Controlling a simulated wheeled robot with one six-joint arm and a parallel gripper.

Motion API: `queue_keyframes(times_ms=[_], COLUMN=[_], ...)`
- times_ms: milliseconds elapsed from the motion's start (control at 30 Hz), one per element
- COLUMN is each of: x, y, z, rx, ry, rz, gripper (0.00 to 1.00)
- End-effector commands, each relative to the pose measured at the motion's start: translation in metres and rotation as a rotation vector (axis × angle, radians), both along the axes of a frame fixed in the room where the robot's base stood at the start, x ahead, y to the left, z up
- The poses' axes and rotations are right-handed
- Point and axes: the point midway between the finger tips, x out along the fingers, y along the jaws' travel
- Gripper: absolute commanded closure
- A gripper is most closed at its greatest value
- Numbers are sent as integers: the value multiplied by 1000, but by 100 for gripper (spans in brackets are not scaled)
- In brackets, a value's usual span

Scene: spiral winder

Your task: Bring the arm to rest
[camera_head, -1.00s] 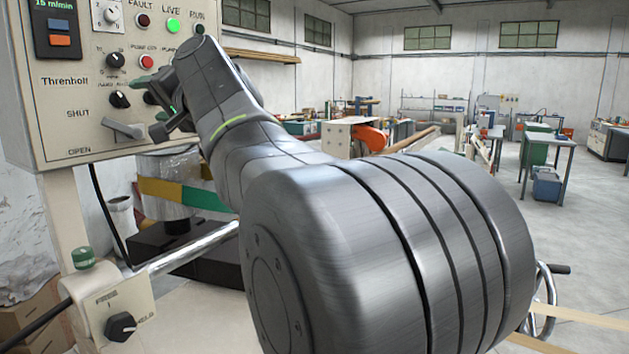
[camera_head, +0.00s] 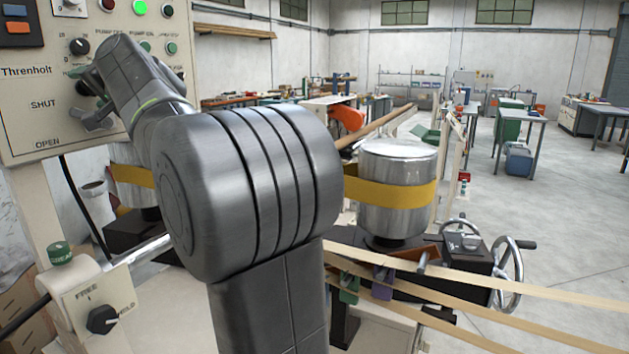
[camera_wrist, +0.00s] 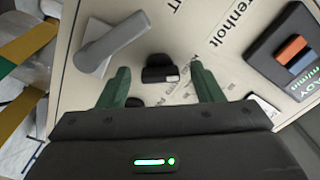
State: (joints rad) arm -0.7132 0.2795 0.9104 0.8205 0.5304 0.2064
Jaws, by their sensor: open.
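My gripper (camera_wrist: 160,68) is open, its two green fingers pointing at the control panel (camera_wrist: 225,50) in the wrist view. A black knob (camera_wrist: 160,72) shows between the fingertips; I cannot tell whether they touch it. The grey lever (camera_wrist: 112,42) is to the left of the fingers. In the head view my gripper is by the panel (camera_head: 28,115) at the upper left, mostly hidden by my arm. My arm reaches across the left middle of the view, bent at a thick grey joint.
A metal drum (camera_head: 398,215) with a yellow band stands right of my arm, above a black machine with a handwheel (camera_head: 508,272). Pale strips (camera_head: 480,300) run to the lower right. Open floor lies at the right.

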Motion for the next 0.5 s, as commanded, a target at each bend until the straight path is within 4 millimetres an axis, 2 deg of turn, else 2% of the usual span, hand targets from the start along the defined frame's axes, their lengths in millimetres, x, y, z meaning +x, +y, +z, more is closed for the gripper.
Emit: queue_keyframes(times_ms=[267, 500], x=[-5, -23], y=[-10, -45], z=[-1, -2], rx=[-2, -3], ry=[-8, -9], rz=[0, -2], gripper=[40, 40])
